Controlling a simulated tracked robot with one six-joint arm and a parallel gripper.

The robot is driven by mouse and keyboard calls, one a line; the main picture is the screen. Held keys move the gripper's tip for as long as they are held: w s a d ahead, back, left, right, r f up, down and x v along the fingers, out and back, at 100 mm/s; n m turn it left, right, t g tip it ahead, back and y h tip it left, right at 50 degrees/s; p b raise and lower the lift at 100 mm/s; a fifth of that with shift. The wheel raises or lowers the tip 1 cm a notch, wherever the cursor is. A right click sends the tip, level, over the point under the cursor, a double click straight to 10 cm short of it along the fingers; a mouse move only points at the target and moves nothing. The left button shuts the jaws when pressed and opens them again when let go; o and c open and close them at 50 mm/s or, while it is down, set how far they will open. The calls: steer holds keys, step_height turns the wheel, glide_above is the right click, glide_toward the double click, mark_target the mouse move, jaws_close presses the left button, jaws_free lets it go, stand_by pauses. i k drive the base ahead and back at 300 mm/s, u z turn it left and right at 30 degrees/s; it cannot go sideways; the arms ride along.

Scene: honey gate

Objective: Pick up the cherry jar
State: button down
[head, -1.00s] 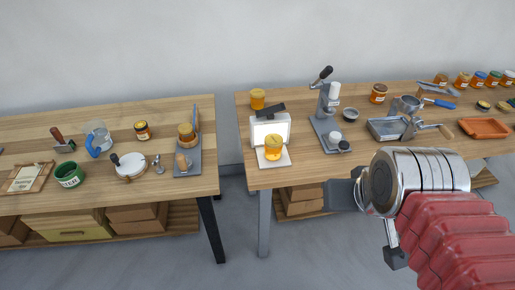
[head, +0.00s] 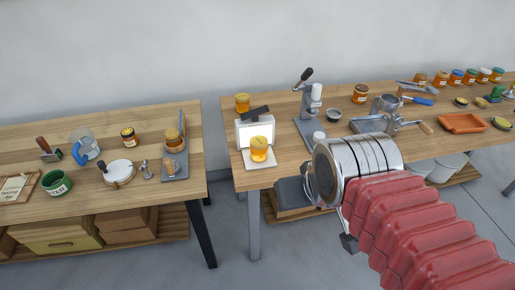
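Several honey jars stand on the right table, and I cannot read their labels, so I cannot tell which one is the cherry jar. A row of jars with coloured lids (head: 456,78) stands at the far right back. My gripper (head: 318,220) is in front of the right table's front edge, apart from all jars. Its two dark fingers look spread, with nothing seen between them.
The right table (head: 290,168) also carries a lever press (head: 309,103), a metal grinder (head: 384,108) and an orange tray (head: 461,124). The left table (head: 110,206) holds a green pot (head: 56,183), a jug (head: 85,147) and another jar (head: 128,138). A gap separates the tables. White buckets (head: 446,167) stand below.

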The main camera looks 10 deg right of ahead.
mark_target(259, 146)
steer(key=z, duration=0.05)
steer(key=i, duration=1)
steer(key=u, duration=0.05)
